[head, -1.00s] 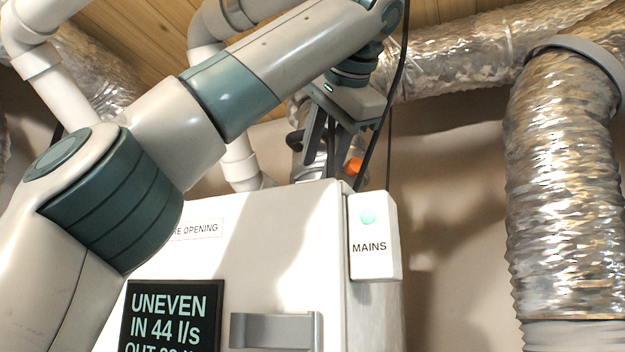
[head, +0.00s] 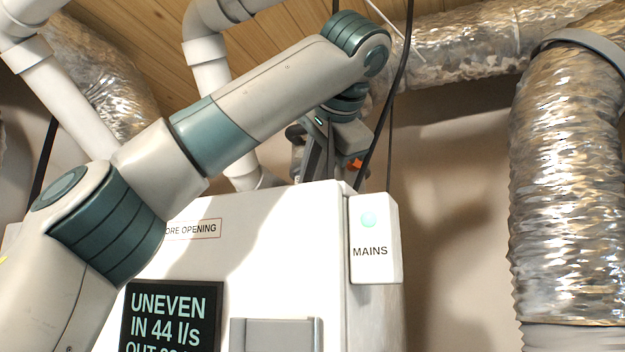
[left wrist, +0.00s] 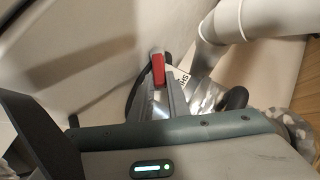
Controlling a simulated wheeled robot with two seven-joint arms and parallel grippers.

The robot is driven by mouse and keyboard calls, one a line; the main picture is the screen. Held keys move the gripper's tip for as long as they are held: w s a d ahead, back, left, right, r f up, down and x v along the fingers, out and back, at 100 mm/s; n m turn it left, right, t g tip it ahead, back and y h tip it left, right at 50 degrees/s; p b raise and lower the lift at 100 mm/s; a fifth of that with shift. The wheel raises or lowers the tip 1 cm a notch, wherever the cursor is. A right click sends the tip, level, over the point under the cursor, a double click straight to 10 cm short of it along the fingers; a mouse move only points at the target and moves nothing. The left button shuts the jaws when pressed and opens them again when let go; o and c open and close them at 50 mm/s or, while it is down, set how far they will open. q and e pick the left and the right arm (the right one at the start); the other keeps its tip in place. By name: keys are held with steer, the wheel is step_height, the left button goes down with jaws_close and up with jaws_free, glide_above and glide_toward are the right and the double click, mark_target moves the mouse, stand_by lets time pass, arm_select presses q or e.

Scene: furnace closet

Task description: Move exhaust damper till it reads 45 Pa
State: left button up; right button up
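My left gripper (head: 325,163) points down behind the top edge of the white cabinet (head: 275,225). A small orange-red handle (head: 357,163), perhaps the damper's, shows just right of its fingers in the head view. In the left wrist view the red handle (left wrist: 157,69) is at the fingertips, between or just beyond them; I cannot tell whether they grip it. A white label with dark letters lies beside it, partly hidden. The dark display (head: 172,318) reads "UNEVEN IN 44 l/s"; its lower line is cut off. No Pa figure shows. My right gripper is out of view.
A white MAINS box (head: 374,240) with a green light is on the cabinet's right edge. A black cable (head: 398,85) hangs near my left wrist. White pipes (head: 210,75) stand behind the arm; a foil duct (head: 565,190) stands right, with open wall between.

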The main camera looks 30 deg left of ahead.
arm_select(q)
steer(key=shift+f+b, duration=0.3)
steer(key=shift+b, duration=0.25)
jaws_close()
steer(key=m+y+b, duration=0.1)
steer(key=b, duration=0.1)
steer(key=shift+d+f+b, duration=0.3)
steer(key=shift+f+b, duration=0.05)
steer(key=shift+r, duration=0.1)
steer(key=o, duration=0.9)
jaws_free()
steer(key=shift+c, duration=0.2)
